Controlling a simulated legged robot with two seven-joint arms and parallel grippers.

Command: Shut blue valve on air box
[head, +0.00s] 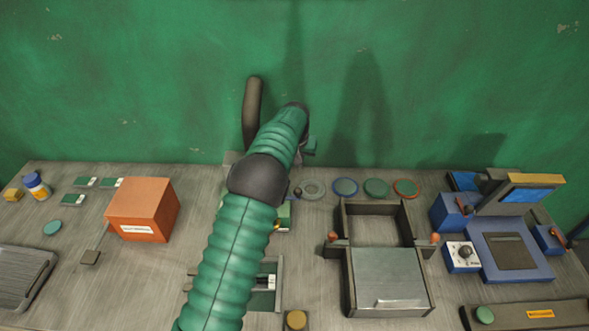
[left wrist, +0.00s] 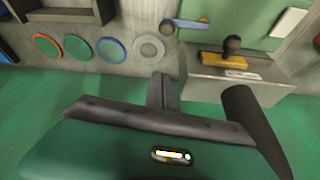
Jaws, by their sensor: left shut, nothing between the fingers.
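In the left wrist view a blue lever handle (left wrist: 188,24) with a dark round end lies sideways, near the grey ring. Beside it is a grey box (left wrist: 225,88) with a pale label. On the box is a yellow block (left wrist: 224,61) with a black-knobbed lever. My left gripper (left wrist: 163,85) is shut and empty, with its fingers beside the box and apart from the blue lever. In the head view my green arm hides most of the box and the gripper. I cannot tell whether the valve is open or shut. My right gripper is not in view.
A grey ring (head: 313,190) and blue, green and orange discs lie along the bench's back edge. An open metal bin (head: 390,280) stands to the right, with blue equipment beyond. An orange box (head: 143,209) stands to the left. The green wall (head: 150,80) is close behind.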

